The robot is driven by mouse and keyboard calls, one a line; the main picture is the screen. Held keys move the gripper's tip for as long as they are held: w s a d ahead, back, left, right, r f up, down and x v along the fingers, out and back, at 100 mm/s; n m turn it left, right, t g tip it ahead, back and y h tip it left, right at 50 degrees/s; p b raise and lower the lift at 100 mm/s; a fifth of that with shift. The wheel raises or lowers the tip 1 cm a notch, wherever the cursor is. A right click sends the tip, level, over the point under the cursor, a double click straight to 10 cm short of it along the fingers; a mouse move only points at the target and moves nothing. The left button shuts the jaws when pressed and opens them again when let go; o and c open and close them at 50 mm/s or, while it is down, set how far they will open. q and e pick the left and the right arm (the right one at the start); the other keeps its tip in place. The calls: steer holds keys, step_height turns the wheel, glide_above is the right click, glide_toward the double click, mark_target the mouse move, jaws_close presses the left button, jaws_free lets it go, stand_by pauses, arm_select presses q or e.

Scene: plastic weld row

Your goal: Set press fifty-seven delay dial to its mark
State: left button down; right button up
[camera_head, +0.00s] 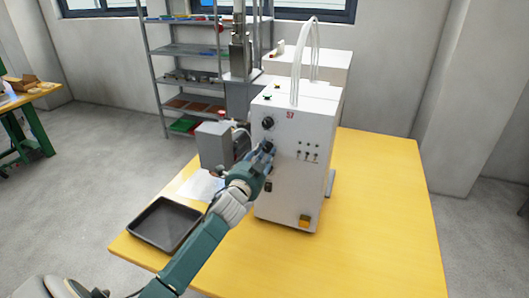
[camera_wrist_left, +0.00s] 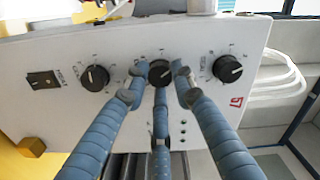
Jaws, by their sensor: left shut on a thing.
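Press fifty-seven (camera_head: 300,150) is a white box with a red "57" on its front, standing on the yellow table. My left gripper (camera_head: 264,151) is at the front panel, shut on the middle black dial (camera_wrist_left: 160,71). In the left wrist view its blue fingers close in around this dial from several sides. The dial has a pale pointer line and small scale marks around it; its label is too small or covered to read. The upper dial (camera_head: 267,122) is clear of the fingers and shows at right in the wrist view (camera_wrist_left: 227,68). My right gripper is out of view.
A black tray (camera_head: 166,224) lies at the table's left. A grey box (camera_head: 214,146) stands beside the press. The table's right side is clear.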

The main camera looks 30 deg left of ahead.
arm_select(q)
steer(key=shift+f+m, duration=0.15)
steer(key=shift+m, duration=0.75)
steer(key=c, duration=1.6)
jaws_free()
steer(key=shift+o, duration=0.8)
steer(key=shift+a, duration=0.1)
steer(key=v, duration=1.2)
